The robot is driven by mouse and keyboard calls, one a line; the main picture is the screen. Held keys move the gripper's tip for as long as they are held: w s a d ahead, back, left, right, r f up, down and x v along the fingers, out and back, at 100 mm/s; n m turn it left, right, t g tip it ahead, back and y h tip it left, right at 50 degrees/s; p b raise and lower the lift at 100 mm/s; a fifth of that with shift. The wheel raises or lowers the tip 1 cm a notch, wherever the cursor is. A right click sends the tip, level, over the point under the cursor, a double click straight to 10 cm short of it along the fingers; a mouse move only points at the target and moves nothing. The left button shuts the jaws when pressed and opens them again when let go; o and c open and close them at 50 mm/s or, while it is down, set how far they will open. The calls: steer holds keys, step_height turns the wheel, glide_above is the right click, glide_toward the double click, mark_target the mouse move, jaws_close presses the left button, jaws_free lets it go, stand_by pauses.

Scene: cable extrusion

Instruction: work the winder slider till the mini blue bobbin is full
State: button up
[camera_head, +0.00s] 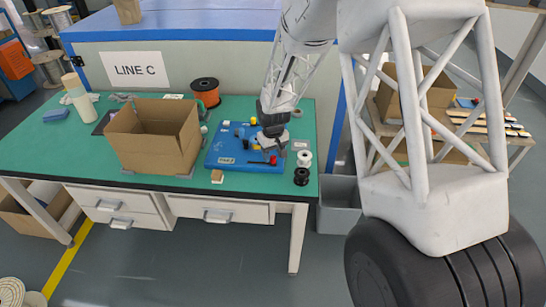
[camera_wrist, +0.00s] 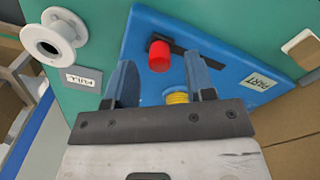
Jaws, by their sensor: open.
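The winder is a blue board (camera_head: 225,155) on the green bench, also seen in the wrist view (camera_wrist: 145,25). Its slider has a red knob (camera_wrist: 159,56) on a dark slot; the knob also shows in the head view (camera_head: 273,160). My gripper (camera_wrist: 159,62) is open above the board, its fingers on either side of the knob in the picture. I cannot tell whether the knob is within their depth. A yellow ribbed part (camera_wrist: 177,98) shows between the fingers, partly hidden by the gripper. I cannot make out the mini blue bobbin.
A white spool (camera_head: 304,158) and a black spool (camera_head: 301,176) stand right of the board. An open cardboard box (camera_head: 150,140) stands close on its left. An orange spool (camera_head: 206,92) is behind. Labels read FULL (camera_wrist: 81,80) and PART (camera_wrist: 262,83).

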steer(key=shift+f, duration=0.9)
jaws_close()
